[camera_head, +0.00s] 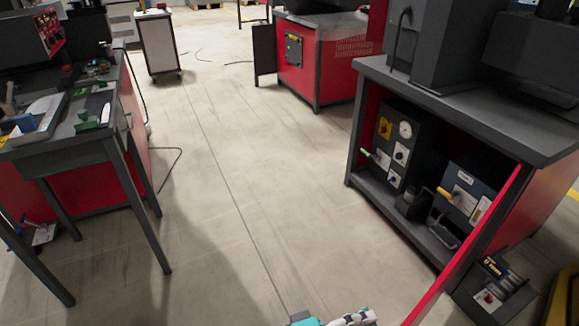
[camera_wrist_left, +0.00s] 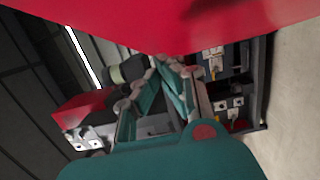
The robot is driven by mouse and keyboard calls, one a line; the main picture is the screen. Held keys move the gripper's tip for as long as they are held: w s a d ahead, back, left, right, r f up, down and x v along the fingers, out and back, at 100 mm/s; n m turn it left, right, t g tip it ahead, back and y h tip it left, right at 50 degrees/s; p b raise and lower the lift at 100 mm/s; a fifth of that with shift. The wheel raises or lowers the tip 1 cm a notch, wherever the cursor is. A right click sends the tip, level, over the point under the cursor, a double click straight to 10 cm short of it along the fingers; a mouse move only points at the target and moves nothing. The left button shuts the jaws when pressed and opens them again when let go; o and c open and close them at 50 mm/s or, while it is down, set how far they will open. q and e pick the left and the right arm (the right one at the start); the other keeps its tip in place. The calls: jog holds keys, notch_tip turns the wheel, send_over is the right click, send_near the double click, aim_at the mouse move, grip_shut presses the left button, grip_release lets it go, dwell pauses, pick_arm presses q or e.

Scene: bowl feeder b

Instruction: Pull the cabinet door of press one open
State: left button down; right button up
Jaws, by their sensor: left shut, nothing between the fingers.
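The press cabinet (camera_head: 468,113) stands at the right in the head view, dark-topped with red sides. Its red door (camera_head: 462,254) stands swung open, seen nearly edge-on and reaching the bottom of the picture. Inside show a gauge panel (camera_head: 396,140) and a control box (camera_head: 462,192). My left gripper (camera_head: 345,318) is at the bottom edge, left of the door's near end and mostly cut off. In the left wrist view its teal fingers (camera_wrist_left: 165,75) are shut and empty, below a large red surface, probably the door (camera_wrist_left: 190,22). Contact cannot be told. My right gripper is not in view.
A workbench (camera_head: 70,125) with tools stands at the left. Another red machine (camera_head: 305,60) and a white cart (camera_head: 157,42) stand at the back. A small control box (camera_head: 492,292) lies beside the door at lower right. The middle floor is clear apart from thin cables.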

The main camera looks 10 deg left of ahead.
pick_arm(q)
jog(key=shift+a, duration=0.1)
jog(key=v, duration=1.2)
jog(key=shift+s, duration=0.1)
